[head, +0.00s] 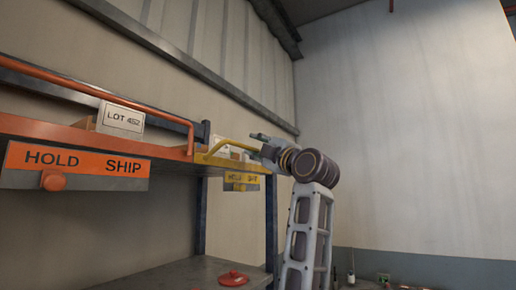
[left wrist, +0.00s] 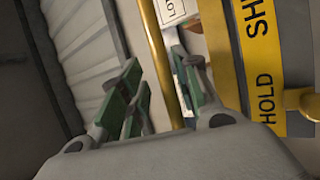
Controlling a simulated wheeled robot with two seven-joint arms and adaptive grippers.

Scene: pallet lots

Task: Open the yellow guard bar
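The yellow guard bar (head: 234,143) runs along the front of the shelf's far section in the head view. In the left wrist view the bar (left wrist: 155,50) passes through the gap between my fingers. My left gripper (head: 257,140) is at the bar's far end. In the left wrist view the green-padded fingers of my left gripper (left wrist: 163,80) are apart, one on each side of the bar; I cannot tell whether either touches it. A yellow HOLD/SHIP plate (head: 241,178) with a knob (left wrist: 304,101) is below the bar. My right gripper is out of view.
An orange guard bar (head: 90,92) fronts the nearer section, with a LOT 452 box (head: 121,119) behind it and an orange HOLD/SHIP plate (head: 80,160) below. A red object (head: 233,279) lies on the lower shelf (head: 175,277). The right side shows open room before a wall.

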